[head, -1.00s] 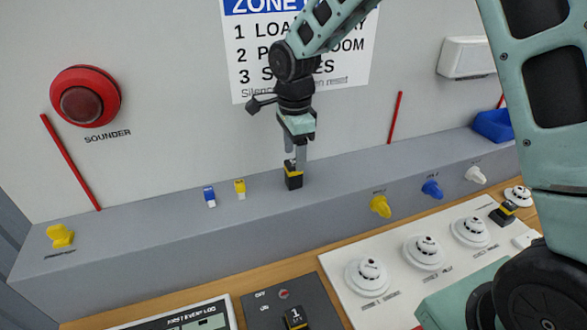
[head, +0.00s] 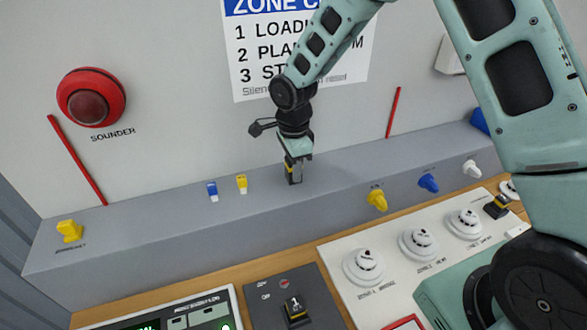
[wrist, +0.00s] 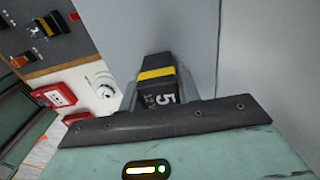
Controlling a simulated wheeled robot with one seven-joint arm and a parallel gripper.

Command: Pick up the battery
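A black battery (head: 294,179) with a yellow band stands on the grey ledge below the zone sign. In the wrist view the battery (wrist: 157,88) shows a white "5" and sits between the two fingers. My gripper (head: 295,171) is down around its upper part, with one finger on each side. The fingers look close to its sides, but I cannot tell whether they touch it. Another black and yellow block (head: 497,207) is on the white detector board.
The wall with the sign (head: 252,55) and red sounder (head: 91,97) rises close behind.

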